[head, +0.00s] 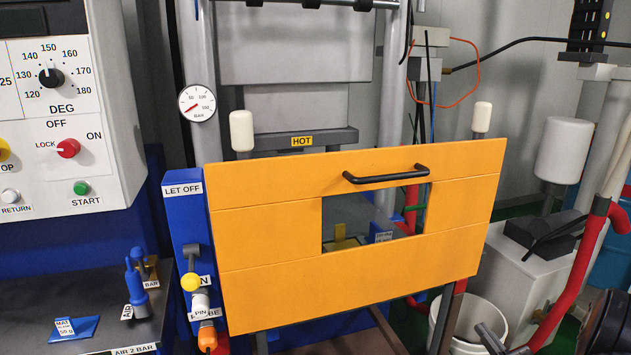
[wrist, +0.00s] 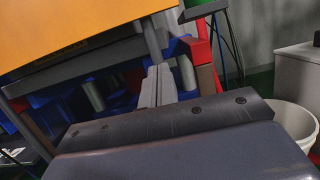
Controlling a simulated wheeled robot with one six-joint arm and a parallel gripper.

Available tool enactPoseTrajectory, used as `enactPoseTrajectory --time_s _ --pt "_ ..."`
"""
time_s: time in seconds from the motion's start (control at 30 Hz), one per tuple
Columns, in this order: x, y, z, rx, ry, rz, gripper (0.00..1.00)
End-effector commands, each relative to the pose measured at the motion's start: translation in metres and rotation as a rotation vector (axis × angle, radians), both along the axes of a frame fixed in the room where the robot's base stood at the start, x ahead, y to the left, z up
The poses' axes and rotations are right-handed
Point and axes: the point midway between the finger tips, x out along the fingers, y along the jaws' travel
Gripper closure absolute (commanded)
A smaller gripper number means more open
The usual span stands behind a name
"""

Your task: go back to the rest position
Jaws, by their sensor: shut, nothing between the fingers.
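My gripper (wrist: 158,72) shows in the wrist view with its two pale fingers together, shut and empty. It is below and in front of the orange guard (wrist: 70,30), with a visible gap to the guard's lower edge. In the head view the orange guard (head: 270,230) stands across the press, with a black handle (head: 387,174) and a small window. Dark parts of my arm show at the lower right corner of the head view. The fingers are not clear there.
A white bucket (head: 487,310) stands on the floor right of the guard; the wrist view also shows it (wrist: 297,122). A blue post (head: 180,235) with a yellow knob is at the guard's left. Red pipes (head: 572,285) run at the right. A dark bench (head: 30,335) is at the left.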

Motion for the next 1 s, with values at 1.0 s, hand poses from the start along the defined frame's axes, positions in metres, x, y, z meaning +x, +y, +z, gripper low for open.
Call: enactPoseTrajectory --time_s 1.0 --pt "0.083 0.028 0.061 -0.002 -0.008 -0.006 1.0"
